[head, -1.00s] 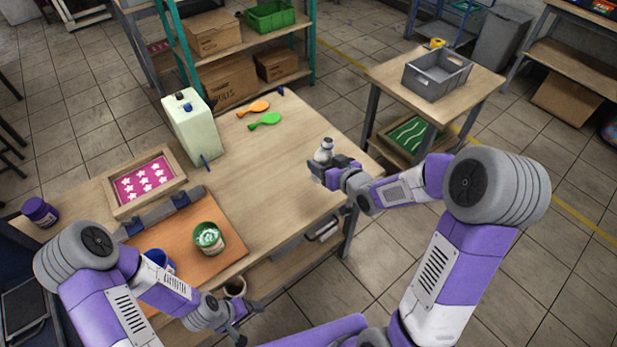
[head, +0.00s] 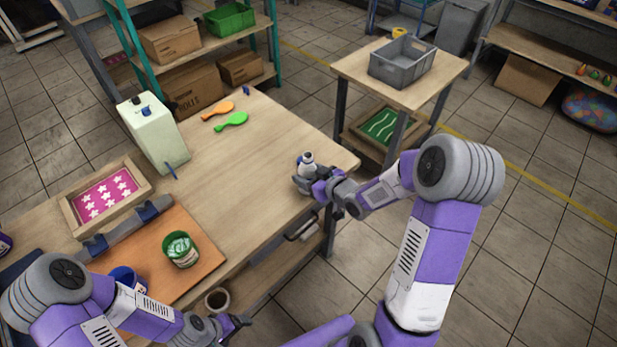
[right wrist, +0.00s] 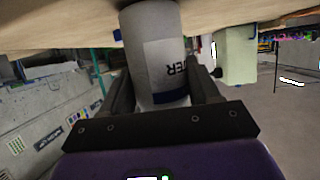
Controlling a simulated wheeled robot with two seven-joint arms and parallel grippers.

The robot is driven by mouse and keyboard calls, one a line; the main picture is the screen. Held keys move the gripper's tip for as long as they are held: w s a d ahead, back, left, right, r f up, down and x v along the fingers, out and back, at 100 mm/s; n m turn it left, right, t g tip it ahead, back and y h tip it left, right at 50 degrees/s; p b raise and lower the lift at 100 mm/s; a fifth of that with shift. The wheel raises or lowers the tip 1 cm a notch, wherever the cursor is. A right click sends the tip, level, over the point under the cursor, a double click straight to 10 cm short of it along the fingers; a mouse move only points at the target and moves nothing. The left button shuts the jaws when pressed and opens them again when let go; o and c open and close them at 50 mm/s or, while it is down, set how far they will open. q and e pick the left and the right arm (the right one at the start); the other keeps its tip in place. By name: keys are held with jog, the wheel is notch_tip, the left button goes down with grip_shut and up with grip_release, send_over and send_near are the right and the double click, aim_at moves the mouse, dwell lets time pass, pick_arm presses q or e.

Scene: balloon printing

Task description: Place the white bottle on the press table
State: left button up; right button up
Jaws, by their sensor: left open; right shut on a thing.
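The white bottle (head: 307,160) is held in my right gripper (head: 306,177) at the right end of the wooden press table (head: 255,155). In the right wrist view the bottle (right wrist: 153,55) stands between the two fingers, with part of a dark-lettered label showing. My right gripper is shut on it. The fingers hide the bottle's lower part in the head view, so I cannot tell whether it touches the tabletop. My left gripper (head: 238,324) is open and empty, low in front of the table's front edge.
A side table with a grey crate (head: 403,62) is to the right. The table's middle is clear.

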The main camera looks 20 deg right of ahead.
jog(key=shift+f, duration=0.1)
jog(key=shift+f, duration=0.15)
jog(key=o, duration=1.2)
